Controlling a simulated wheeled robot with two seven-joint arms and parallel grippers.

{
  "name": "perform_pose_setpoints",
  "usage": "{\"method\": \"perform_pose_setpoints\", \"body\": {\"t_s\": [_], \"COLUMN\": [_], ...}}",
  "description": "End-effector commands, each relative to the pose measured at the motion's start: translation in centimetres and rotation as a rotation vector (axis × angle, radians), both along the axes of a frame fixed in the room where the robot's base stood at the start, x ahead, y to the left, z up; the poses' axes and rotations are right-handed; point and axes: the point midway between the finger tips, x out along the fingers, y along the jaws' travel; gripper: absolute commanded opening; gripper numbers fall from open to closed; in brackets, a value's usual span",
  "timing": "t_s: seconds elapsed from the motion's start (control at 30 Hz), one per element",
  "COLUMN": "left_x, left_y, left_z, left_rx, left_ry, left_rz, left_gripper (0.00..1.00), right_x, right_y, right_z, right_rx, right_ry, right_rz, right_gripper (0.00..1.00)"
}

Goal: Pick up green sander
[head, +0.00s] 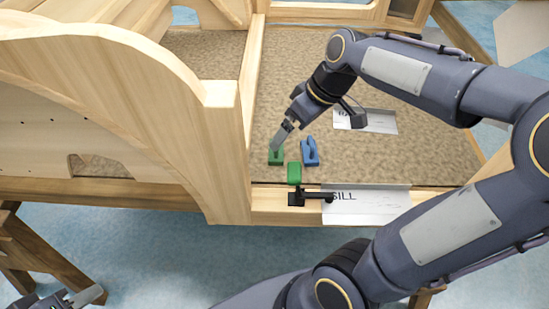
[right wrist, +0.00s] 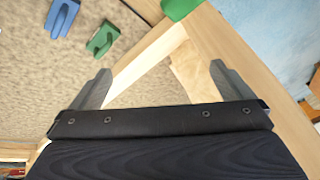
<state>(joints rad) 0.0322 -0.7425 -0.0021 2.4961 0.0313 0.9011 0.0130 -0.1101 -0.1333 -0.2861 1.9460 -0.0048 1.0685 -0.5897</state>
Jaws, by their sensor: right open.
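Two green sanders and a blue sander (head: 310,152) are grouped on the brown panel near its front edge. One green sander (head: 276,157) is at the left, just below my right gripper (head: 284,134) in the head view. The other green sander (head: 294,173) is nearer the front. In the right wrist view, my right gripper (right wrist: 162,82) is open and empty, with a green piece (right wrist: 180,8) cut off at the top edge. A green sander (right wrist: 102,40) and the blue sander (right wrist: 62,17) show left of it. My left gripper (head: 68,299) is partly visible; its jaw opening is unclear.
A curved wooden side wall (head: 95,90) rises left of the sanders. A black clamp (head: 310,197) and a white SILL sheet (head: 370,205) lie on the front beam. Another white sheet (head: 375,122) lies on the panel behind. Bare panel extends right of the sanders.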

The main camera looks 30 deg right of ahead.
Motion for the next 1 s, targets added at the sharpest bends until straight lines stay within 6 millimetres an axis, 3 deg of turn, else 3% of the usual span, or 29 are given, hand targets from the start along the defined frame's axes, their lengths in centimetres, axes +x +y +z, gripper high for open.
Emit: {"method": "perform_pose_setpoints", "body": {"t_s": [0.03,0.2,0.4,0.6,1.0], "left_x": [0.0,0.0,0.0,0.0,0.0], "left_y": [0.0,0.0,0.0,0.0,0.0], "left_z": [-2.3,-7.7,-11.9,-13.1,-14.2], "left_rx": [0.000,0.000,0.000,0.000,0.000], "left_ry": [0.000,0.000,0.001,0.000,0.000], "left_rz": [0.000,0.000,0.000,0.000,0.000], "left_gripper": [0.36,0.36,0.36,0.36,0.36], "right_x": [1.5,7.3,12.9,15.0,15.4], "right_y": [-0.6,-3.0,-4.7,-5.1,-4.9], "right_z": [-2.7,-9.8,-16.2,-18.3,-22.0], "right_rx": [-0.027,-0.165,-0.331,-0.401,-0.405], "right_ry": [0.015,0.058,0.116,0.144,0.146], "right_rz": [0.044,0.260,0.518,0.637,0.644], "right_gripper": [1.00,1.00,1.00,1.00,1.00]}}
